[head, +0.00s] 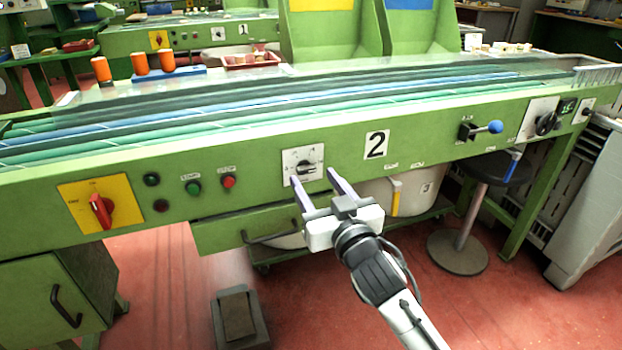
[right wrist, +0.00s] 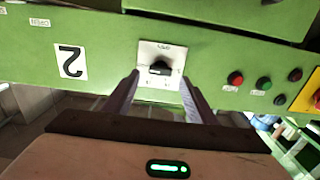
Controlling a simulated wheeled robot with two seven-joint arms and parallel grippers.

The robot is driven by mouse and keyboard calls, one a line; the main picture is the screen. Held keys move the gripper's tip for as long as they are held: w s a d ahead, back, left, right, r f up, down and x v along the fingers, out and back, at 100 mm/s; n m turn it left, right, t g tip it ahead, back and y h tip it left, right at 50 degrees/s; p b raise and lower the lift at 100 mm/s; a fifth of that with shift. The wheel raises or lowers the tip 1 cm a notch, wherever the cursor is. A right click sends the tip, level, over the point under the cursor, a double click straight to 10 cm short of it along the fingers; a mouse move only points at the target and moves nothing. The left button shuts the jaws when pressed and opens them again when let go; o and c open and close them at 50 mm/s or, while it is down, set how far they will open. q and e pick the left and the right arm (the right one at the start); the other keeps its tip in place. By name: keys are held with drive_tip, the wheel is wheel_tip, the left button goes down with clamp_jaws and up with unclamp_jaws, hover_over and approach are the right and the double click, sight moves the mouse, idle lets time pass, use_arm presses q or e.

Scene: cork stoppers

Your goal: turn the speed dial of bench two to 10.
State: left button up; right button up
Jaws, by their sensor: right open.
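A dial with a dark knob on a white square plate (head: 305,166) sits on the green front panel of bench two, left of the black number 2 sign (head: 376,145). Its small markings are too small to read. My right gripper (head: 314,183) is open and empty, just in front of the plate and slightly below it. In the right wrist view the dark knob (right wrist: 159,69) lies between and beyond the two fingertips, apart from them. My left gripper is not in view.
The panel also holds a red switch on a yellow plate (head: 101,209), green (head: 193,188) and red (head: 228,182) buttons, a blue-knobbed lever (head: 494,127) and another black dial (head: 546,123) beside a small green display. A stool (head: 468,215) stands below right.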

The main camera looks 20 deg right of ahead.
sight(308, 171)
drive_tip(key=w, duration=0.3)
drive_tip(key=shift+w, duration=0.1)
drive_tip(key=shift+c, duration=0.3)
